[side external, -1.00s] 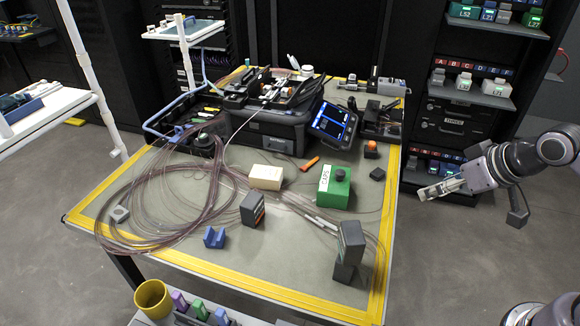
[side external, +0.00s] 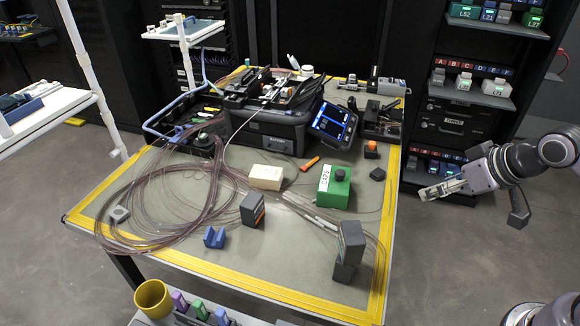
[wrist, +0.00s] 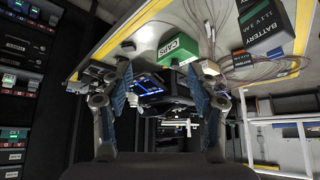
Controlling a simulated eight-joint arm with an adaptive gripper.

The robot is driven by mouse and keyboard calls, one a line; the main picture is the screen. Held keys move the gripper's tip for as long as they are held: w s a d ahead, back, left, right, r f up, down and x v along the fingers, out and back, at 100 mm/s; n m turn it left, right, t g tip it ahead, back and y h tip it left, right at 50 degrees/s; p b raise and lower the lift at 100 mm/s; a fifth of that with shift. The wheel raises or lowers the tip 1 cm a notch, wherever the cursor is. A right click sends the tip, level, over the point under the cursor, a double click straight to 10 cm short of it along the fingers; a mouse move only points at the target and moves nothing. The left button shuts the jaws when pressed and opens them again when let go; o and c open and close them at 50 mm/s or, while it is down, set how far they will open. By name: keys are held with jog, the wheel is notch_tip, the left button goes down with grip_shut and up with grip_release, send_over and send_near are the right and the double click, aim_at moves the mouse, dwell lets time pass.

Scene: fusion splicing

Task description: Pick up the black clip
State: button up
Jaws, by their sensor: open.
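A small black piece (side external: 377,174), which looks like the black clip, lies on the right part of the grey table mat, right of the green CAPS box (side external: 340,188). My gripper (side external: 428,193) is off the table's right edge, apart from the clip, with its fingers pointing left toward the table. In the wrist view my gripper (wrist: 160,73) has its two fingers spread wide with nothing between them. The green CAPS box (wrist: 178,50) shows beyond the fingers. A small dark piece (wrist: 127,47) near the left finger may be the clip; I cannot tell surely.
The table's yellow-taped edge (side external: 391,225) lies between my gripper and the mat. An orange-topped black item (side external: 371,149) sits behind the clip. Grey battery blocks (side external: 350,242) stand at the front right. A tablet (side external: 333,124) and coiled tubing (side external: 160,190) occupy the rest.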

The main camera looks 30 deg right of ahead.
jog(key=shift+c, duration=0.4)
jog(key=m+g, duration=0.7)
jog(key=m, duration=0.8)
send_over(374, 175)
jog(key=f, duration=1.4)
jog(key=shift+a+f, duration=0.3)
jog(key=shift+f, duration=0.05)
jog(key=shift+d+f, duration=0.2)
jog(key=shift+f, duration=1.1)
jog(key=shift+d+f, duration=0.15)
jog(key=shift+f, duration=1.1)
jog(key=c, duration=0.9)
